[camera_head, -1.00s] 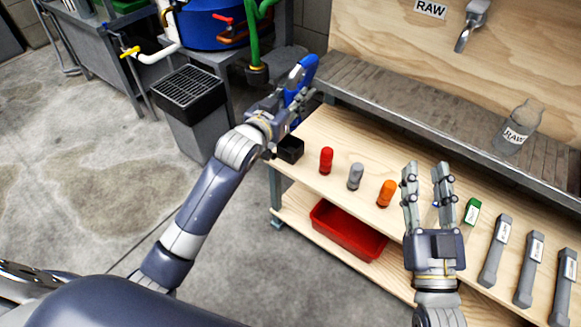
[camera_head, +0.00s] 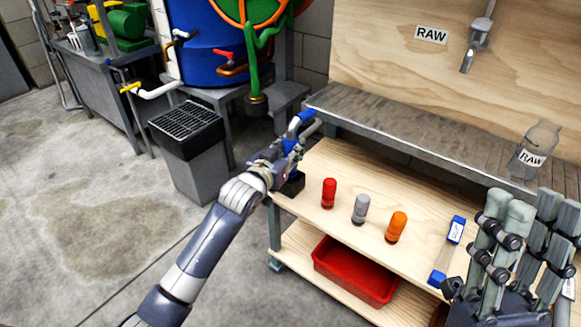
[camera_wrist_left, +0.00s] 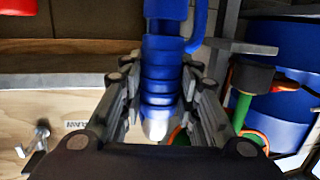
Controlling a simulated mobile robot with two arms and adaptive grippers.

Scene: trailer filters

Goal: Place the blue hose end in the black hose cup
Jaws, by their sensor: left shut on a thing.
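My left gripper (camera_head: 297,140) is shut on the blue hose end (camera_head: 305,118) at the back left corner of the wooden table. In the left wrist view the ribbed blue hose (camera_wrist_left: 160,75) lies between the fingers, with a pale metal tip. The black hose cup (camera_head: 294,184) is a small dark block on the table's left corner. It is directly below my left gripper, which partly hides it. I cannot tell whether the hose end touches the cup. My right gripper (camera_head: 523,245) is open and empty at the lower right.
Red (camera_head: 329,193), grey (camera_head: 360,209) and orange (camera_head: 396,227) caps stand along the wooden table (camera_head: 325,235). A blue-ended filter (camera_head: 448,252) lies right of them. A glass RAW bottle (camera_head: 535,150) stands on the grey ledge (camera_head: 420,132). A red bin (camera_head: 352,270) sits below.

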